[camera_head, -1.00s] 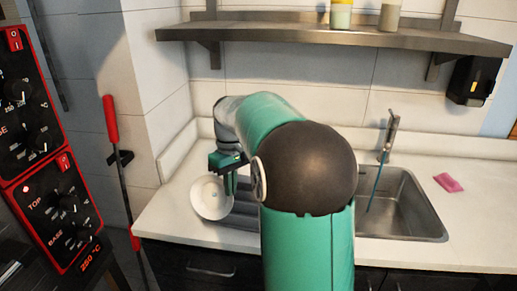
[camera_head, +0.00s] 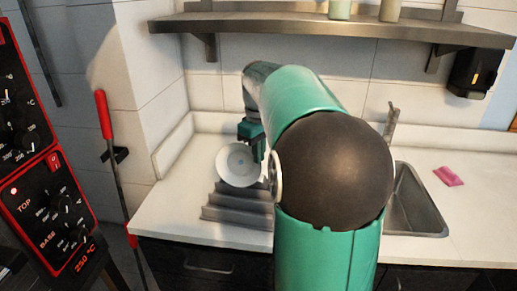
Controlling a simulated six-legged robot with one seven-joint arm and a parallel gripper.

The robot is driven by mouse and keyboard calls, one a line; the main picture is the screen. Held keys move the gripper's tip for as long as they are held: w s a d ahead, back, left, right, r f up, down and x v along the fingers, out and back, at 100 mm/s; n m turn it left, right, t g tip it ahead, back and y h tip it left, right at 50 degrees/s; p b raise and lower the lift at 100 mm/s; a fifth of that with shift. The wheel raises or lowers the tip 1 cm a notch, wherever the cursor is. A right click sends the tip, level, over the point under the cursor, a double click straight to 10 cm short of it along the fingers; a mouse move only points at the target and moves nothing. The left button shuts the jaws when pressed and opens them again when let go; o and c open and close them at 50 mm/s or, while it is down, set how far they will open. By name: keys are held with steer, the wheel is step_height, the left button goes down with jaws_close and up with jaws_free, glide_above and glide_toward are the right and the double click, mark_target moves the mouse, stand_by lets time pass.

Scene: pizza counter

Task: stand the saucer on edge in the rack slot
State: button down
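The white saucer (camera_head: 238,165) is tilted up, its round face toward the camera, at the back of the grey ridged rack (camera_head: 236,207). My gripper (camera_head: 256,150) is at the saucer's upper right rim and appears shut on it. The fingertips are partly hidden by the saucer and my arm. The rack lies on the white counter with its slots running left to right; its right end is hidden behind my arm. I cannot tell whether the saucer's lower edge touches the rack.
A sink (camera_head: 418,205) lies to the right, partly behind my arm, with a pink cloth (camera_head: 447,176) beyond it. A metal shelf (camera_head: 330,27) hangs above. A red-handled tool (camera_head: 104,116) and oven controls (camera_head: 45,170) stand at the left.

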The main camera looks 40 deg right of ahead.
steer(key=shift+w+a+f, duration=0.1)
steer(key=shift+w+f, duration=0.05)
steer(key=shift+f, duration=1.5)
step_height(320, 180, down, 8)
steer(key=shift+f, duration=0.2)
steer(key=shift+f, duration=1.05)
steer(key=c, duration=1.6)
jaws_free()
steer(key=shift+o, duration=0.2)
glide_toward(259, 167)
steer(key=f, duration=0.5)
steer(key=shift+w+f, duration=0.2)
steer(key=shift+w, duration=0.1)
